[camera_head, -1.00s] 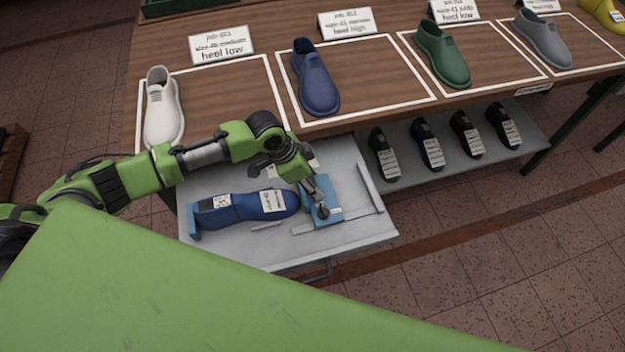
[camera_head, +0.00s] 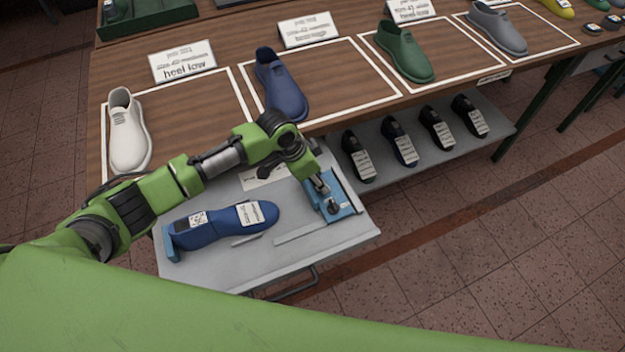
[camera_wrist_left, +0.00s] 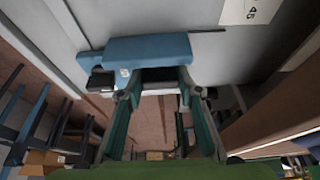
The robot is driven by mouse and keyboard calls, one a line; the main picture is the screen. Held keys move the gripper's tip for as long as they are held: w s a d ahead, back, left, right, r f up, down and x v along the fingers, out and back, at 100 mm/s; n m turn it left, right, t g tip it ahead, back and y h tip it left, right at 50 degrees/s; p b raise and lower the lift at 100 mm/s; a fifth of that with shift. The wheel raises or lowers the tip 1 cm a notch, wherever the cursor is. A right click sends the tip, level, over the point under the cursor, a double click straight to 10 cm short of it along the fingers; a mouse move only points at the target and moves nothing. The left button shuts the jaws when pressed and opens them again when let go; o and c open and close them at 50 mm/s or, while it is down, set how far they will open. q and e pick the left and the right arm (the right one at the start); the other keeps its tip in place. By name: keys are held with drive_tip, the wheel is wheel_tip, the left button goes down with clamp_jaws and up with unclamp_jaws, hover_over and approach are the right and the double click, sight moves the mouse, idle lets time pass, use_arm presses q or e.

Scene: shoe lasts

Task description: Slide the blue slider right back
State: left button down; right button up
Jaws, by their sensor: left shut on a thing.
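The blue slider (camera_head: 344,212) sits on the grey drawer-like tray (camera_head: 225,278), at the right end of its rail and close to the tray's right edge bar. My left gripper (camera_head: 328,201) is shut on the slider's upright part. In the left wrist view the blue slider (camera_wrist_left: 150,48) lies just beyond my left fingertips (camera_wrist_left: 158,88). A blue shoe last (camera_head: 222,222) with white labels lies on the tray, left of the slider. A clear gap separates its toe from the slider. At its other end is a blue end block (camera_head: 170,243). My right gripper is not in view.
The wooden table (camera_head: 230,65) behind holds a white shoe (camera_head: 126,132), a blue shoe (camera_head: 281,85) and other shoes in white outlines. A grey shelf (camera_head: 420,165) under the table, right of the tray, holds several dark lasts. The floor in front right is clear.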

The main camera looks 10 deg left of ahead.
use_arm(q)
drive_tip(key=shift+d, duration=0.2)
drive_tip(key=c, duration=1.4)
unclamp_jaws()
drive_tip(key=shift+c, duration=0.2)
drive_tip(key=shift+w+d, duration=0.15)
drive_tip(key=shift+a+r, duration=0.25)
drive_tip(key=v, duration=1.1)
drive_tip(key=shift+r, duration=0.2)
